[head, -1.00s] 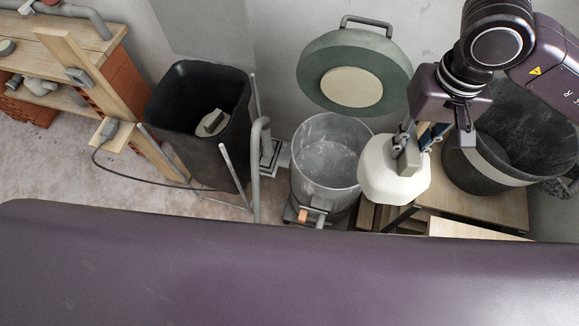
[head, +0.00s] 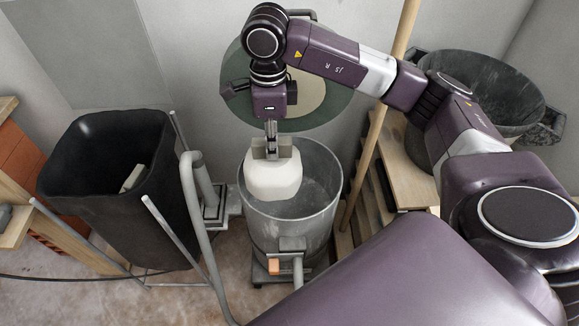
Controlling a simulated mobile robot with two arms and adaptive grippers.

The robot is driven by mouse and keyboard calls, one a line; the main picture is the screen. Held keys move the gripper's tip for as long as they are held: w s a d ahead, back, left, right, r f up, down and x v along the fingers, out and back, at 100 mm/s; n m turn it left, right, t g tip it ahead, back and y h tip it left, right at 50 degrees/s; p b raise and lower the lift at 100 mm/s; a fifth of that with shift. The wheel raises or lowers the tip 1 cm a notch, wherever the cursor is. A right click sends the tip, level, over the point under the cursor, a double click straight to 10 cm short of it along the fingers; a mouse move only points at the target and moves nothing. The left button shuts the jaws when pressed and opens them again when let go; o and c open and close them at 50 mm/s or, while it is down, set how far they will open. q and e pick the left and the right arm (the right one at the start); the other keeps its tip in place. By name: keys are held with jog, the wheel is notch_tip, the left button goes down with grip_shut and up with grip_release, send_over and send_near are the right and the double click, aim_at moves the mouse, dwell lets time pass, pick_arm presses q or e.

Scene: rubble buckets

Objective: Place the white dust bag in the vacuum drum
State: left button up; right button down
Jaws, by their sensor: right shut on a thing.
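The white dust bag (head: 273,178) hangs from my right gripper (head: 271,150), which is shut on its top. The bag is over the open mouth of the grey metal vacuum drum (head: 292,228), toward its left side. Its lower part overlaps the drum's opening, and I cannot tell how far below the rim it reaches. The drum's round green lid (head: 318,112) stands raised behind it, partly hidden by my right arm. My left gripper is not in view.
A black bin (head: 105,190) with a pale chunk inside stands left of the drum. Grey tubes (head: 196,215) rise between them. A dark bucket (head: 480,90) sits on wooden boards at the back right. A wooden pole (head: 379,115) stands right of the drum.

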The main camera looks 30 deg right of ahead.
jog(key=d+f+m+b, duration=0.1)
jog(key=f+m+b, duration=0.1)
jog(key=f, duration=0.1)
jog(key=w+d+f+m+b, duration=0.1)
jog(key=f+m+b, duration=0.1)
jog(key=f+m, duration=0.1)
jog(key=w+d+f+m+b, duration=0.1)
jog(key=f+m, duration=0.2)
jog(key=shift+w+b, duration=0.2)
jog(key=shift+b, duration=0.2)
jog(key=shift+w+d+f+m+b, duration=0.2)
jog(key=shift+f+m+b, duration=0.1)
jog(key=shift+f+m, duration=0.3)
pick_arm(q)
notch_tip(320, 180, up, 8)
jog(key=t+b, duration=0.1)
jog(key=b, duration=0.2)
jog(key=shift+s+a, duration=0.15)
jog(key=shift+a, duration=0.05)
pick_arm(e)
jog(key=d+f, duration=0.4)
jog(key=f, duration=1)
jog(key=shift+w, duration=0.45)
jog(key=shift+f, duration=0.15)
